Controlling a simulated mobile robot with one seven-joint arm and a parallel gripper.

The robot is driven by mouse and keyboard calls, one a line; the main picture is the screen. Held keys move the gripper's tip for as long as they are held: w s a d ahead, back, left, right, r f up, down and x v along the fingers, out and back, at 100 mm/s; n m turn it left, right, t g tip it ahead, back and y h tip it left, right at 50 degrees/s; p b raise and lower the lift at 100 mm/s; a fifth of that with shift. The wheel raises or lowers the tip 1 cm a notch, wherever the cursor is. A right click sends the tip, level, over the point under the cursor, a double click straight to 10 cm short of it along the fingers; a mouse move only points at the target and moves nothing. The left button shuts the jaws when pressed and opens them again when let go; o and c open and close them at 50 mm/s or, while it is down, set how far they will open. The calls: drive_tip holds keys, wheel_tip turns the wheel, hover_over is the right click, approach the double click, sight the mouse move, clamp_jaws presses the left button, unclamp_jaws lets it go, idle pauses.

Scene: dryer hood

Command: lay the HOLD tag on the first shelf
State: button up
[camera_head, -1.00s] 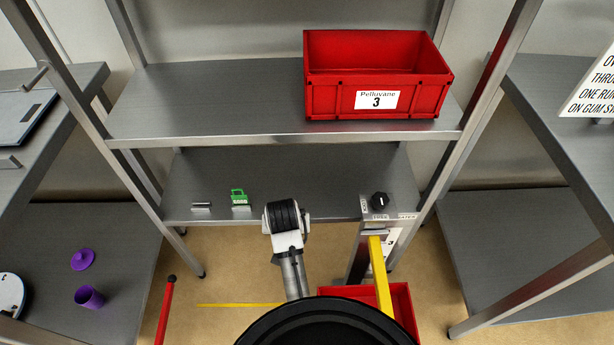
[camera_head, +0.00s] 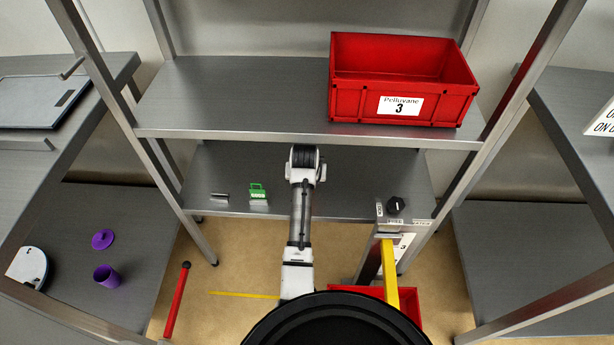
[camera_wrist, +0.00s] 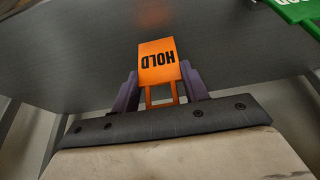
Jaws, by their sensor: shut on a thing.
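The orange HOLD tag (camera_wrist: 158,64) is in the wrist view, its lettering upside down in the picture. My gripper (camera_wrist: 161,88) is shut on the tag's open-framed lower part, with a purple finger on each side. The grey lower shelf (camera_head: 345,190) lies beyond the tag and fills much of the wrist view (camera_wrist: 80,55). Whether the tag touches it I cannot tell. In the head view my arm reaches over the lower shelf, under the upper shelf (camera_head: 230,95); the tag and fingers are hidden there.
A green tag (camera_head: 257,189) and a small metal piece (camera_head: 219,197) sit at the lower shelf's front left. A black knob (camera_head: 395,205) is at its front right. A red bin (camera_head: 400,95) labelled 3 stands on the upper shelf. Bare lower shelf shows either side of my arm.

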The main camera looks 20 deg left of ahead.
drive_tip(key=shift+w+a+f, duration=0.1)
drive_tip(key=shift+w+f, duration=0.1)
drive_tip(key=shift+w, duration=0.3)
drive_tip(key=shift+w+a+f, duration=0.1)
drive_tip(key=shift+w+f, duration=0.05)
drive_tip(key=shift+w, duration=0.35)
drive_tip(key=shift+f, duration=0.4)
drive_tip(key=shift+f, duration=0.1)
drive_tip(key=o, duration=1)
drive_tip(key=shift+c, duration=0.2)
drive_tip(key=shift+s+r, duration=0.15)
drive_tip(key=shift+r, duration=0.3)
drive_tip(key=s+d+b, duration=0.1)
drive_tip(key=s+d, duration=0.1)
drive_tip(key=s, duration=1)
drive_tip(key=shift+d+r, duration=0.2)
drive_tip(key=shift+d, duration=0.05)
